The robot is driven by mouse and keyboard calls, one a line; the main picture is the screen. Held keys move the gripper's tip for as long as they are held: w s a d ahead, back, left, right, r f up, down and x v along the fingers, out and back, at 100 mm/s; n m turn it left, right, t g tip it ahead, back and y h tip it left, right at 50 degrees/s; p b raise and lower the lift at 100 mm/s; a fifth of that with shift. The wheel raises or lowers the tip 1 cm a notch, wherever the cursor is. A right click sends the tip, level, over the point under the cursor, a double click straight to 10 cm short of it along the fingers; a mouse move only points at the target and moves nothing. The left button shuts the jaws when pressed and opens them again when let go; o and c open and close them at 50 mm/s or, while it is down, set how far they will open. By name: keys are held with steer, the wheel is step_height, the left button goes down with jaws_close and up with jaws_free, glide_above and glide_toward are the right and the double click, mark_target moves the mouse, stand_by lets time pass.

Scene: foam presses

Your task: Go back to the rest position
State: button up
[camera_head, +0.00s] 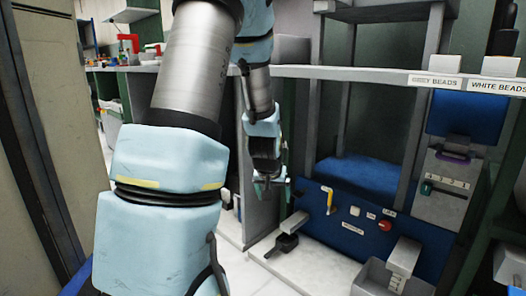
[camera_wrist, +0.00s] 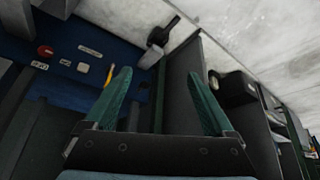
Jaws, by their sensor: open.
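My gripper (camera_head: 268,182) hangs in the middle of the head view, in front of the foam press and clear of its blue control panel (camera_head: 345,215). In the wrist view my gripper (camera_wrist: 162,95) shows two green fingers spread wide apart with nothing between them. The panel also shows in the wrist view (camera_wrist: 55,45), beyond the left finger. It carries a yellow handle (camera_head: 329,199) and a red button (camera_head: 385,226). My arm covers much of the left and middle of the head view and hides what is behind it.
A black pedal-like part (camera_head: 287,243) rests on the pale floor below the panel. A shelf (camera_head: 350,74) with labels "GREY BEADS" and "WHITE BEADS" runs above the press. A grey bin (camera_head: 378,279) stands at lower right. A grey upright wall (camera_head: 257,200) is close beside my gripper.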

steer(key=s+a+r+g+p, duration=0.1)
steer(key=s+a+r, duration=0.15)
steer(key=s, duration=0.35)
steer(key=s+a+r+n+g+y, duration=0.1)
steer(key=s+a+r+g, duration=0.1)
steer(key=s+a, duration=0.25)
steer(key=s+a+r+g+p, duration=0.1)
steer(key=s+a+r, duration=0.15)
steer(key=s, duration=0.45)
step_height(320, 180, up, 36)
steer(key=p, duration=3.6)
steer(key=shift+w+a+p, duration=0.2)
steer(key=shift+w+p, duration=0.1)
steer(key=shift+w, duration=0.05)
